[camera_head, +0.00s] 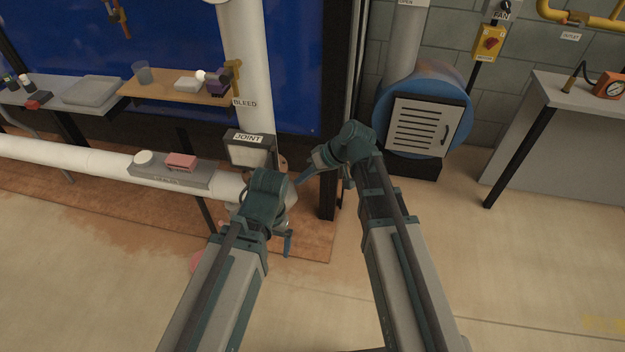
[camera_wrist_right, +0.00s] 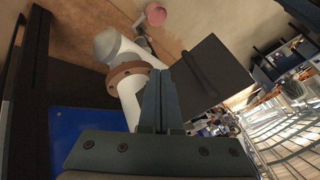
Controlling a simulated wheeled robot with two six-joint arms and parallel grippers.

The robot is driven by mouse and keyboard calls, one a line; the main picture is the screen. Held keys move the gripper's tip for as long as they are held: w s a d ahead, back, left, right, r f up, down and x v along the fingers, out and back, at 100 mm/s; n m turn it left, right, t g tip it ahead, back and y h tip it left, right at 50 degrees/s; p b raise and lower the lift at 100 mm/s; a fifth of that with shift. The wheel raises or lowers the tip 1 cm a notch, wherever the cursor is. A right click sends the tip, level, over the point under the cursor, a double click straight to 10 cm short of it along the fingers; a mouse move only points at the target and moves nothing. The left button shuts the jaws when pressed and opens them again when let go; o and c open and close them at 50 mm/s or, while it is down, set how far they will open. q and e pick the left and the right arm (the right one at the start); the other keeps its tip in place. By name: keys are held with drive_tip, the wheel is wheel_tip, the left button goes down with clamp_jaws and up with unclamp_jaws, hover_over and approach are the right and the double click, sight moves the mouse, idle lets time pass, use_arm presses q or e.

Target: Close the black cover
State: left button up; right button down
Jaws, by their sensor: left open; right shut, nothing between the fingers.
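A dark, flat panel with a raised bar, which looks like the black cover (camera_wrist_right: 222,66), stands tilted just beyond and right of my right fingertips in the right wrist view. I cannot tell whether they touch it. In the head view, a dark-framed box labelled JOINT (camera_head: 249,139) sits at the foot of the white upright pipe; how the cover joins it is unclear. My right gripper (camera_head: 302,179) is right of this box, pointing left; its fingers are shut and empty in the right wrist view (camera_wrist_right: 160,76). My left gripper (camera_head: 287,243) is open, below the box, partly hidden by its own wrist.
A white pipe (camera_head: 70,157) runs in from the left, with a grey shelf (camera_head: 190,178) on it. A brown flange (camera_wrist_right: 130,72) rings the pipe near my right fingers. A dark post (camera_head: 330,195) stands close behind my right gripper. Floor at the right is clear.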

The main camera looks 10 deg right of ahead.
use_arm(q)
drive_tip(key=shift+p, duration=0.45)
use_arm(e)
drive_tip(key=shift+s+a, duration=0.25)
drive_tip(key=shift+a, duration=0.35)
drive_tip(key=shift+s+a, duration=0.2)
drive_tip(key=shift+a, duration=0.45)
drive_tip(key=shift+s+a, duration=0.25)
drive_tip(key=shift+a, duration=0.35)
drive_tip(key=shift+a, duration=0.1)
